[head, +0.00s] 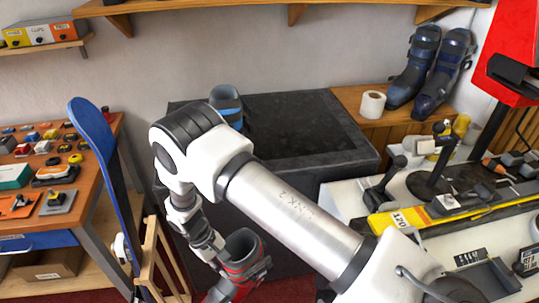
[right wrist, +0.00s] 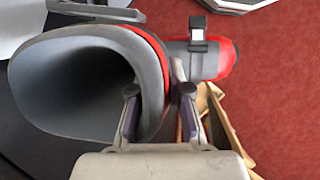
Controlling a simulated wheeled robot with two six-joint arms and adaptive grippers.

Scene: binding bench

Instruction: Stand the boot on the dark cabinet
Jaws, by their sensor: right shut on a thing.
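The red and grey boot (head: 240,268) hangs at the lower middle of the head view, in front of the dark cabinet (head: 330,160). My right gripper (head: 219,252) is shut on the boot's upper cuff. In the right wrist view the boot (right wrist: 75,85) shows its wide grey opening, with its red shell to the right. The right gripper's fingers (right wrist: 158,95) pinch the cuff wall, one inside and one outside. The boot's sole is hidden in the wrist view. My left gripper is in neither view.
A blue and grey boot (head: 227,103) stands at the cabinet top's left, partly behind my right arm. The rest of the top looks clear. A blue ski (head: 97,150) and a wooden rack (head: 160,255) stand left. The white bench (head: 345,200) with a yellow-edged fixture is right.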

